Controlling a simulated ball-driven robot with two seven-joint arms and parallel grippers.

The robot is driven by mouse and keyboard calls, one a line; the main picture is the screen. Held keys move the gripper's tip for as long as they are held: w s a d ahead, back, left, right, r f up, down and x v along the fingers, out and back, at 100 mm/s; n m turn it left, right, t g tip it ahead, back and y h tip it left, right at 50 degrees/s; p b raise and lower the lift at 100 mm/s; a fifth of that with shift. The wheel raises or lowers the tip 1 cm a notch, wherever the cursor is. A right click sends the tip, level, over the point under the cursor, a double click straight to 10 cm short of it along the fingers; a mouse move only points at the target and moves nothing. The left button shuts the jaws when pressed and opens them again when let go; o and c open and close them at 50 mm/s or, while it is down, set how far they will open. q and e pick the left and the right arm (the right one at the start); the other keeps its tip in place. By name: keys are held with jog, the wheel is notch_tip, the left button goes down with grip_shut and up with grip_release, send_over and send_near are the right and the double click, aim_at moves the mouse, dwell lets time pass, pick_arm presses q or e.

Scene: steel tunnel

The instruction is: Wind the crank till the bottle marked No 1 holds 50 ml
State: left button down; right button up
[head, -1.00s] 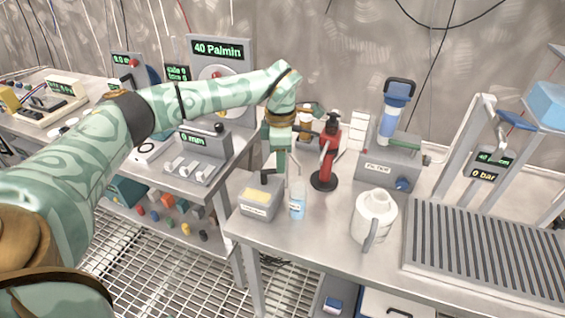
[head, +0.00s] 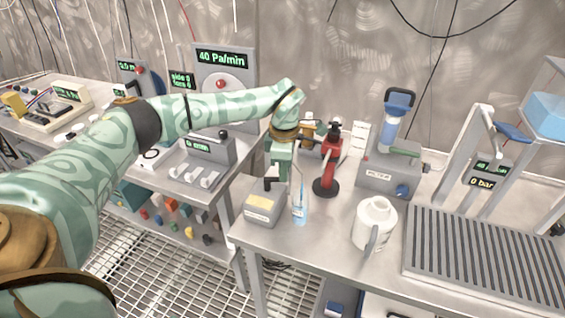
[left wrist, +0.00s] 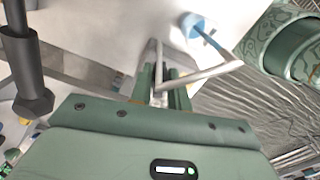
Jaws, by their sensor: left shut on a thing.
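A small clear bottle (head: 300,212) with blue in its lower part stands on the right-hand bench; its mark and level are too small to read. A grey box (head: 262,207) with a pale yellow label and a dark knob stands beside it on the left. My left gripper (head: 278,174) is just behind and above this box, shut on the crank, whose handle is mostly hidden. In the left wrist view my fingers (left wrist: 160,92) close around a thin metal part. A bent metal rod (left wrist: 205,74) runs beside them towards a round blue thing (left wrist: 198,26). My right gripper is out of view.
A red stand (head: 328,165) with a black base is close behind the bottle. A white jug (head: 374,222), a filter unit (head: 388,172) and a ribbed grey tray (head: 485,255) stand to the right. Bare bench lies in front of the bottle.

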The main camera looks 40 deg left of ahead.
pick_arm(q)
jog(key=c, duration=1.3)
grip_release()
notch_tip(320, 180, up, 16)
jog(key=p, duration=0.4)
jog(key=shift+r, duration=0.15)
jog(key=shift+c, duration=0.4)
